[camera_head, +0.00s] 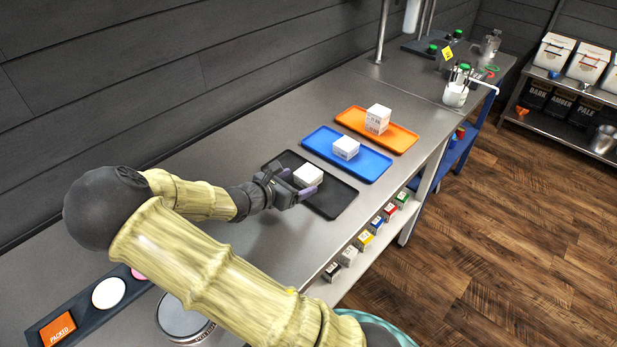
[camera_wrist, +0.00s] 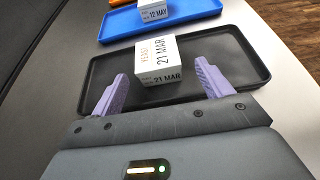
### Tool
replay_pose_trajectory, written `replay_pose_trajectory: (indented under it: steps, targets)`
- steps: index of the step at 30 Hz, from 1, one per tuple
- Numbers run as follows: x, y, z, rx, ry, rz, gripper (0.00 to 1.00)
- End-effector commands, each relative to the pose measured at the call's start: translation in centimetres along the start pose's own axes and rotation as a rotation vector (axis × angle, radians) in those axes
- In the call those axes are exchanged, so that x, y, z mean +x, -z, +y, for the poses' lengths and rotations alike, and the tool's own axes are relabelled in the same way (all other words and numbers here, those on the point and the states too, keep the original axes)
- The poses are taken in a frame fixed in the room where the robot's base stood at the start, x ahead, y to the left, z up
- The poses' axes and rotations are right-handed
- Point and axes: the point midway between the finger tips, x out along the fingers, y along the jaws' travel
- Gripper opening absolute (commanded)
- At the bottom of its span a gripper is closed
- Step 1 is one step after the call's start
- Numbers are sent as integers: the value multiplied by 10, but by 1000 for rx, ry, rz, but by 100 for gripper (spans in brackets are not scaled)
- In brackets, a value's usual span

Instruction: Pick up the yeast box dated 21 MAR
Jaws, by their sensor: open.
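The white yeast box dated 21 MAR (camera_wrist: 158,60) sits on the black tray (camera_wrist: 225,42) in the wrist view. In the head view the same box (camera_head: 308,175) stands on the black tray (camera_head: 340,199), partly behind my gripper (camera_head: 298,185). My gripper, with its purple fingers (camera_wrist: 160,92), is open and empty. Its fingers point at the box from the near side, one to each side of it. In the wrist view the box appears ahead of the fingertips, with no clear contact.
A box dated 12 MAY (camera_wrist: 165,11) sits on the blue tray (camera_head: 372,164) just beyond. Taller white boxes (camera_head: 377,119) stand on the orange tray (camera_head: 404,138) farther back. A dark wall runs along the left. Small coloured boxes (camera_head: 364,240) line a shelf below the counter edge.

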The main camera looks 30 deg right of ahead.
Motion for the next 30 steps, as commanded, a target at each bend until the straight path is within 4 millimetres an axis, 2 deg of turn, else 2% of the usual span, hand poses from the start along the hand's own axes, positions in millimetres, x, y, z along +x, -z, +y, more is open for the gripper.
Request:
replay_pose_trajectory:
  steps: [5,12,15,30]
  targets:
    - [6,-1,0,-1,2,-2,78]
    - [41,-4,2,-1,3,-2,78]
    - [50,-4,2,0,2,0,78]
    - [52,-4,2,0,0,0,78]
